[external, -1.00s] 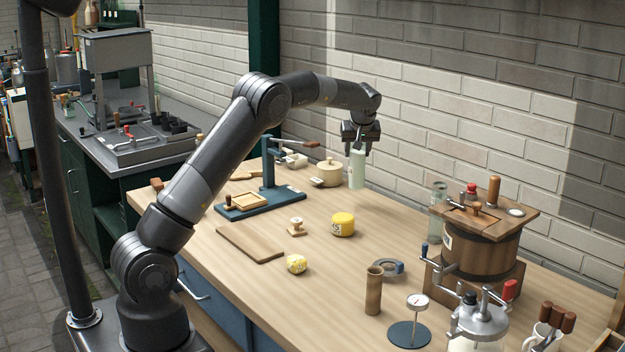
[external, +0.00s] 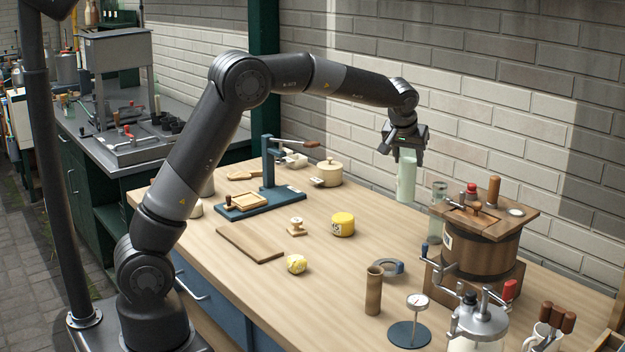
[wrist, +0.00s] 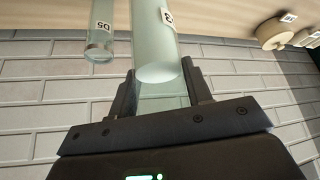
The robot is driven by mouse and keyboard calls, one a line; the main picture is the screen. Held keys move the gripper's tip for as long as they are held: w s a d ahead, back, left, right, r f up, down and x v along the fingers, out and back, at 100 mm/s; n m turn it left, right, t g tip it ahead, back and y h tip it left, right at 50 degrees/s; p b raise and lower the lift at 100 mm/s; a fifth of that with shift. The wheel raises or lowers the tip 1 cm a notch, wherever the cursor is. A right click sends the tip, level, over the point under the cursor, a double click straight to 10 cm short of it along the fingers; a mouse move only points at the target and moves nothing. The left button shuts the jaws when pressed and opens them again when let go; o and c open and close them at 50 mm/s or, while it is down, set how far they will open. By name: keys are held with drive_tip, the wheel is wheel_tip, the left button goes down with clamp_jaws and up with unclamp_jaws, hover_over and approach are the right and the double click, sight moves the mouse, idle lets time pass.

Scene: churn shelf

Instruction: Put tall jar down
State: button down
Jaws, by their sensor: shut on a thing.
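The tall jar (external: 406,178) is a pale green, glassy cylinder. My gripper (external: 405,156) is shut on its upper part and holds it upright above the back of the workbench (external: 385,225), near the brick wall. In the wrist view the tall jar (wrist: 157,50) runs between the two fingers of my gripper (wrist: 160,90), with part of a label showing at its side. I cannot tell exactly how far its bottom is above the bench.
A clear glass jar (external: 437,205) stands just right of the held jar; in the wrist view this jar (wrist: 100,35) is marked D5. The wooden churn (external: 480,247) stands beyond it.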

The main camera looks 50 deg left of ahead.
drive_tip(key=shift+d, duration=0.35)
drive_tip(key=w+a+f, duration=0.5)
drive_tip(key=a+f, duration=0.4)
drive_tip(key=f, duration=0.2)
drive_tip(key=shift+w+a+m, duration=0.25)
drive_tip(key=shift+m, duration=0.05)
drive_tip(key=c, duration=0.7)
unclamp_jaws()
drive_tip(key=shift+f, duration=0.1)
